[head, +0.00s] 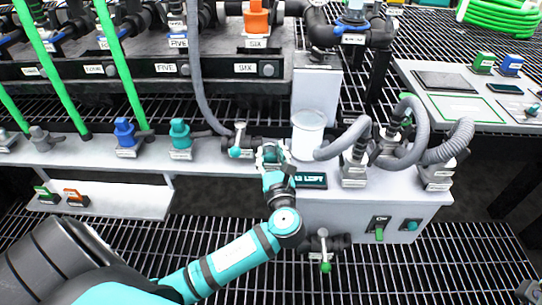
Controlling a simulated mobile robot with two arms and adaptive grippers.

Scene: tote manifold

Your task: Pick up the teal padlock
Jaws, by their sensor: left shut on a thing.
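My left gripper (271,157) is at the bench's front part, beside the clear cylinder. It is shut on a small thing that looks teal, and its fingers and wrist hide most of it. I cannot make out a padlock's shape there. A teal fitting (180,139) with a white label stands on the bench to the left, apart from the gripper. A small teal handle (235,152) is on a valve just left of the gripper. My right gripper cannot be made out.
A blue fitting (126,138) stands on the bench (222,157). Green and orange labelled pieces (75,197) lie on the low shelf. Grey hoses (350,137) loop right of the clear cylinder (308,135). Green hoses (119,65) slant down at left. A side table (458,82) stands at right.

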